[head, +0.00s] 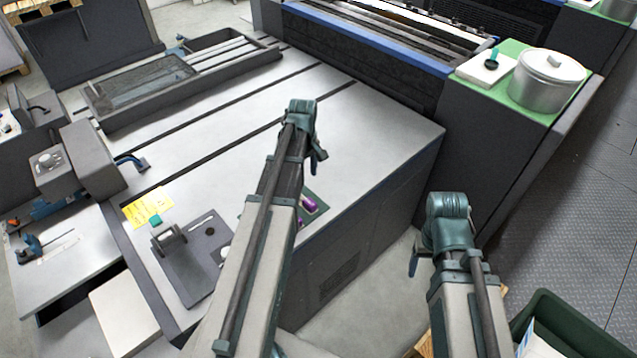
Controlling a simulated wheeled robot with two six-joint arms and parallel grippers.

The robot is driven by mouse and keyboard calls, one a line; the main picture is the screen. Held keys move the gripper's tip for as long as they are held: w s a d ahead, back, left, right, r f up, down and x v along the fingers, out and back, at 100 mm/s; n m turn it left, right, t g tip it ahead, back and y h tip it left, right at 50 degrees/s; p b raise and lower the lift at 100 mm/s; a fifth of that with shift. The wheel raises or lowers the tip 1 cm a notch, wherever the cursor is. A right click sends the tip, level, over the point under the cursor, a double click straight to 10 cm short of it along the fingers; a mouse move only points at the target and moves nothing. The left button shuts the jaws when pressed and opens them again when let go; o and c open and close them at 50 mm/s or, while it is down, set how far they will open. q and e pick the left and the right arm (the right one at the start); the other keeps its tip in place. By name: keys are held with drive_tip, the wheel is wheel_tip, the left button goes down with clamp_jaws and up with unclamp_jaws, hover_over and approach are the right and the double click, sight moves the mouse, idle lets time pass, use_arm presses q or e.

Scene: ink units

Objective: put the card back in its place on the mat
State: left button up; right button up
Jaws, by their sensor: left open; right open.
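A yellow card (148,207) with small print lies at the left edge of the grey machine table. My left arm hides the mat's right part. My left gripper (318,158) is open above the middle of the table, well away from the card. My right gripper (414,260) is open beyond the table's right side, low in the picture. Neither holds anything that I can see.
A purple item (309,205) on a small green pad is partly behind my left arm. A green surface (485,67) at the upper right carries a lidded metal pot (547,80) and a white block. A dark tray (180,78) stands at the back left. The table's middle is clear.

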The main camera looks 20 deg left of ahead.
use_arm(q)
drive_tip(key=s+d+m, duration=0.5)
drive_tip(key=d, duration=0.4)
drive_tip(key=s+d+m, duration=0.5)
drive_tip(key=d+m, duration=0.1)
drive_tip(key=d, duration=0.3)
drive_tip(key=s+d+m+y, duration=0.1)
drive_tip(key=s+d+m, duration=0.4)
drive_tip(key=d, duration=0.4)
drive_tip(key=shift+s+d+m, duration=0.2)
drive_tip(key=shift+d+m, duration=0.15)
drive_tip(key=shift+m, duration=0.35)
